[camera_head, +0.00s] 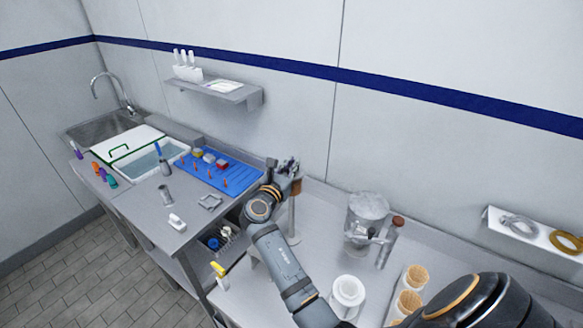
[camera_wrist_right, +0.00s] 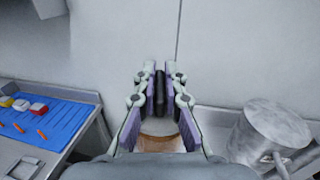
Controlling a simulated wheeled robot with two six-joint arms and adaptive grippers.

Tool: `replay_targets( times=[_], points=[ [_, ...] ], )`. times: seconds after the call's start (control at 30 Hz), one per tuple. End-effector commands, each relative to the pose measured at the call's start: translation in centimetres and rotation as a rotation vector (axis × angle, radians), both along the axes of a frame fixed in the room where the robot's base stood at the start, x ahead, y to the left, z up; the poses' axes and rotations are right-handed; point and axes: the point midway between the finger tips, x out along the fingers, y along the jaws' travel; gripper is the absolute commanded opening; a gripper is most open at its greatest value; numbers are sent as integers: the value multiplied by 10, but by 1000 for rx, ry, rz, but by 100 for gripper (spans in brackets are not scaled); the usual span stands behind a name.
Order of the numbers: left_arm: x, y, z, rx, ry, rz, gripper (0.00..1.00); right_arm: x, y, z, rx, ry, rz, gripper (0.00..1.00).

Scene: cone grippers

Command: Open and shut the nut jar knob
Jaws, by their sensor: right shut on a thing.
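My right gripper (camera_head: 288,168) is over the back edge of the near counter, beside the back wall. In the right wrist view its fingers (camera_wrist_right: 160,95) are closed around a dark upright piece (camera_wrist_right: 160,82), which may be the jar knob; I cannot tell for sure. A brown round thing (camera_wrist_right: 161,138) shows below and between the fingers. In the head view a brown part (camera_head: 297,187) on a thin upright post (camera_head: 292,218) shows just under the gripper, partly hidden by my arm. Whether it is the nut jar is unclear. My left gripper is out of view.
A grey, cloudy jar (camera_head: 368,208) with a side handle stands right of the gripper, beside a bottle with a brown cap (camera_head: 398,221). A white cup (camera_head: 347,292) and several cones (camera_head: 409,302) are nearer. A blue mat (camera_head: 237,180) lies left.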

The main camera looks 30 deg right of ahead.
Motion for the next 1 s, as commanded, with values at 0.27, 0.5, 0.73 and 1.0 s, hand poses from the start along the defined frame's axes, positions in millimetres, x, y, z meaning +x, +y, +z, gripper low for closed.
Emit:
replay_targets(
  times=[0.27,0.5,0.73,1.0],
  points=[
    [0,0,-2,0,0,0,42,0,0,2,-2,-2,-24,0],
    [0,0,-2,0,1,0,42,0,0,2,-2,-2,-23,0],
    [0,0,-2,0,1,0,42,0,0,1,-1,-2,-23,32],
    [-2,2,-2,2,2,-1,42,0,0,2,-1,-2,-23,32]
  ],
)
